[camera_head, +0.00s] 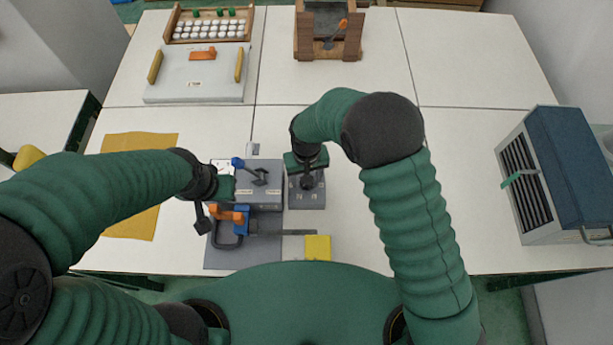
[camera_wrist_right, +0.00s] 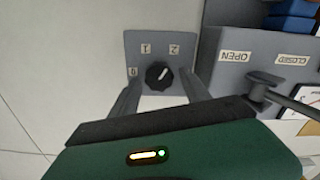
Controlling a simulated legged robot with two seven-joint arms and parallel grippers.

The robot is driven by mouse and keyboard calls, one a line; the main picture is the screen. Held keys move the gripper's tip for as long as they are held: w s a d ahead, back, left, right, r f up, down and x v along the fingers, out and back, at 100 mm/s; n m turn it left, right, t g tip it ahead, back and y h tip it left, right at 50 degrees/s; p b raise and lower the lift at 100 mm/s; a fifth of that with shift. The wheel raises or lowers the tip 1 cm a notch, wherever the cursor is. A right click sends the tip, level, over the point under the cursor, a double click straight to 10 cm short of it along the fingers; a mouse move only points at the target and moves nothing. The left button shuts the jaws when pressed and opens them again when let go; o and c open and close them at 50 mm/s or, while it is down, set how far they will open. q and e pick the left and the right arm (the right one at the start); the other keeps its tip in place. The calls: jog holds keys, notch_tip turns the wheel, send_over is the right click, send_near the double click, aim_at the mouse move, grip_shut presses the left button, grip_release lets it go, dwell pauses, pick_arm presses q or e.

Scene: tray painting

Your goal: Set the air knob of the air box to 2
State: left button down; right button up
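The air box (camera_head: 310,200) is a small grey box near the middle of the table, partly hidden under my right gripper (camera_head: 307,178). The right wrist view shows its grey panel (camera_wrist_right: 187,65) with labels 0, 1 and 2. The round black air knob (camera_wrist_right: 158,75) has a white mark pointing up and right, toward the 2 side. My right gripper (camera_wrist_right: 160,92) is open, its fingers apart on either side of the knob; contact is not visible. My left gripper (camera_head: 212,205) is beside the larger grey box; its finger opening is unclear.
The larger grey box (camera_head: 262,196) has a lever and OPEN and CLOSED labels. A yellow block (camera_head: 317,247) lies in front. A lidded tray (camera_head: 196,88) and a wooden stand (camera_head: 300,45) are behind. A blue-topped unit (camera_head: 565,170) stands right. The right-centre table is clear.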

jog(key=shift+s, duration=0.1)
notch_tip(320, 180, up, 17)
jog(key=shift+f, duration=0.15)
dwell(0.4)
jog(key=shift+d, duration=0.1)
jog(key=s+d+f+m+t, duration=0.1)
jog(key=s+d, duration=0.4)
jog(key=d, duration=0.5)
jog(key=s+d+f+m+t, duration=0.1)
jog(key=s+d+f+m, duration=0.1)
jog(key=s+d, duration=0.4)
jog(key=d, duration=0.4)
jog(key=shift+s+t, duration=0.2)
jog(key=shift+t, duration=0.1)
jog(key=shift+a, duration=0.1)
